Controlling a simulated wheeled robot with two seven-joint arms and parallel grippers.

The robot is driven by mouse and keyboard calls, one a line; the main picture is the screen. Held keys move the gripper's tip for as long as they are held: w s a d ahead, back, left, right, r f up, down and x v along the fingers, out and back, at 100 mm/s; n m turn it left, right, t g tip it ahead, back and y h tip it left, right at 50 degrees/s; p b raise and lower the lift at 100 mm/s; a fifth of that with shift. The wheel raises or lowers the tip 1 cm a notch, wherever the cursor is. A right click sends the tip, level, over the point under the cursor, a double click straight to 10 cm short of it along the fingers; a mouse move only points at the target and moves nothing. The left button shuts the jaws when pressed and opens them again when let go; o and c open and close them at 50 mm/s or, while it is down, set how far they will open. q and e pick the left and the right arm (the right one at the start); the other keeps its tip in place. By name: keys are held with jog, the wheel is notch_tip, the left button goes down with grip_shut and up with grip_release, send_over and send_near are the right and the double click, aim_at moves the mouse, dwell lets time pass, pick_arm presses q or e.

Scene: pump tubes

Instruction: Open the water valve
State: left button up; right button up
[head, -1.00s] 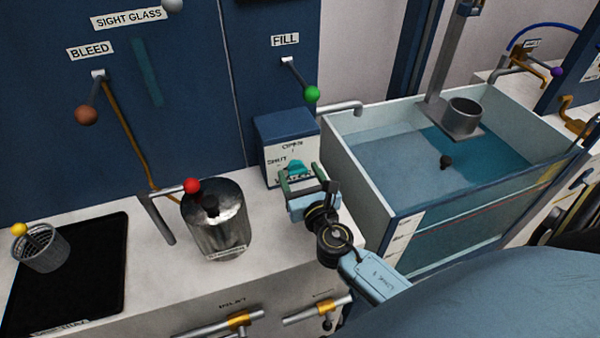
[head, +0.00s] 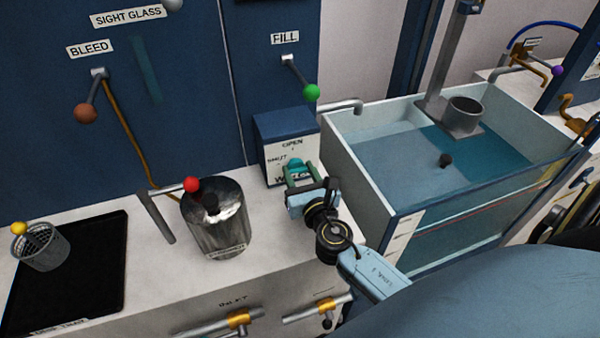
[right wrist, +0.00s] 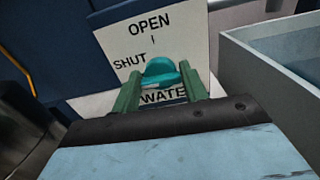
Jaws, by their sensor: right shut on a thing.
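The water valve is a teal knob (head: 296,163) on the white face of a blue box (head: 285,127), with OPEN above it, SHUT to its left and WATER below. The knob shows larger in the right wrist view (right wrist: 160,72). My right gripper (head: 300,174) is shut on the knob, with one green finger on each side; the fingers also show in the right wrist view (right wrist: 160,85). They cover part of the WATER label. I cannot tell exactly which mark the knob points to. My left gripper is not in view.
A water-filled tank (head: 352,165) stands close to the right of the valve box. A metal canister (head: 217,230) stands on the counter to the left, beside a red-tipped lever (head: 191,185). A black tray (head: 90,285) holds a mesh basket (head: 42,250) at the far left.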

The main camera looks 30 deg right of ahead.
jog(key=m+b, duration=0.1)
jog(key=m, duration=0.3)
jog(key=shift+f+b, duration=0.1)
jog(key=shift+b, duration=0.25)
jog(key=m+b, duration=0.1)
jog(key=m, duration=0.4)
jog(key=shift+d+m+b, duration=0.15)
jog(key=shift+m+b, duration=0.15)
jog(key=shift+m, duration=0.1)
jog(key=m, duration=0.2)
jog(key=shift+f+m, duration=0.1)
jog(key=shift+m, duration=0.3)
jog(key=m, duration=0.3)
jog(key=shift+b, duration=0.35)
jog(key=shift+m, duration=0.7)
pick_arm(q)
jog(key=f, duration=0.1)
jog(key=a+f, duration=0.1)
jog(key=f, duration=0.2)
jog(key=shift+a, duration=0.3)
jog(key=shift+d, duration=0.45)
pick_arm(e)
jog(key=shift+m, duration=0.4)
jog(key=o, duration=1)
